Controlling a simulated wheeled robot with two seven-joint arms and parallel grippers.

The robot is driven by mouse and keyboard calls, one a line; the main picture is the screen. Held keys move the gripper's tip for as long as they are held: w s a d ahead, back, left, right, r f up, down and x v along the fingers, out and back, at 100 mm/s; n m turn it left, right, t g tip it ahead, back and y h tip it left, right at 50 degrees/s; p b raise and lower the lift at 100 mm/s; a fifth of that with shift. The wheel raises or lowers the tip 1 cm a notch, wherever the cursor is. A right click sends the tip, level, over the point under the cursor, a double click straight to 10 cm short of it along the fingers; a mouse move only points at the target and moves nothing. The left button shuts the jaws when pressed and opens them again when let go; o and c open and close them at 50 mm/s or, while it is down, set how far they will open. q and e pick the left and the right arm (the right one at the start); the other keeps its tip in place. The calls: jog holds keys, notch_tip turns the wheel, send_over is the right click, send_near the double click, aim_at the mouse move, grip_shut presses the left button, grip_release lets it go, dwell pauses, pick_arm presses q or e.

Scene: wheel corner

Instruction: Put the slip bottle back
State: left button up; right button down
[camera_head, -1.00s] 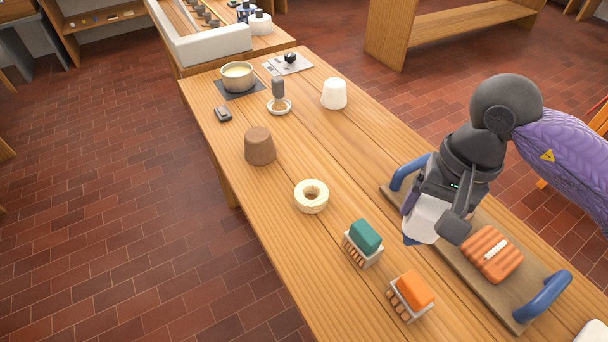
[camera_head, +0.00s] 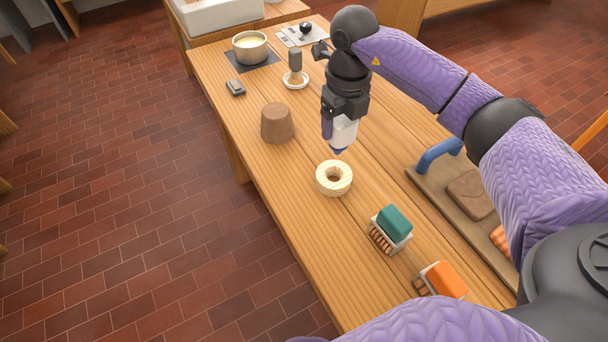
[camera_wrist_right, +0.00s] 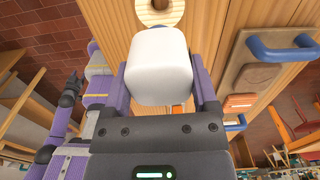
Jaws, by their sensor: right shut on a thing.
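My right gripper (camera_head: 342,112) is shut on the white slip bottle (camera_head: 344,134). The bottle hangs with its blue nozzle pointing down, above the table, just behind a cream ring (camera_head: 334,178) with a round hole. It appears clear of the ring. In the right wrist view the bottle's pale end (camera_wrist_right: 158,65) fills the space between the two fingers, and the ring (camera_wrist_right: 160,10) shows beyond it. A dark hand-like end of my other arm (camera_wrist_right: 70,92) shows small at the left there; its jaws are unclear.
A brown tapered block (camera_head: 277,123) stands left of the ring. Green (camera_head: 394,222) and orange (camera_head: 444,280) blocks sit in holders nearer me. A blue-handled board (camera_head: 436,190) lies right, partly behind my arm. A pot (camera_head: 250,47) and an upright grey tool (camera_head: 295,66) stand farther back.

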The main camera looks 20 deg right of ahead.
jog(key=shift+w+m, duration=0.1)
jog(key=shift+m, duration=0.2)
jog(key=shift+f, duration=0.1)
notch_tip(320, 180, down, 9)
jog(key=shift+r+b, duration=0.1)
jog(key=shift+b, duration=1.05)
pick_arm(q)
jog(key=shift+s+a+f, duration=0.2)
jog(key=shift+f, duration=0.35)
jog(key=shift+s+a+f, duration=0.15)
jog(key=shift+f, duration=0.4)
pick_arm(e)
jog(key=shift+f, duration=0.3)
pick_arm(q)
jog(key=shift+s+f, duration=0.1)
pick_arm(e)
jog(key=shift+f, duration=0.1)
pick_arm(q)
jog(key=shift+s+a, duration=0.1)
pick_arm(e)
grip_release()
pick_arm(q)
jog(key=shift+f, duration=0.1)
pick_arm(e)
jog(key=shift+f, duration=0.15)
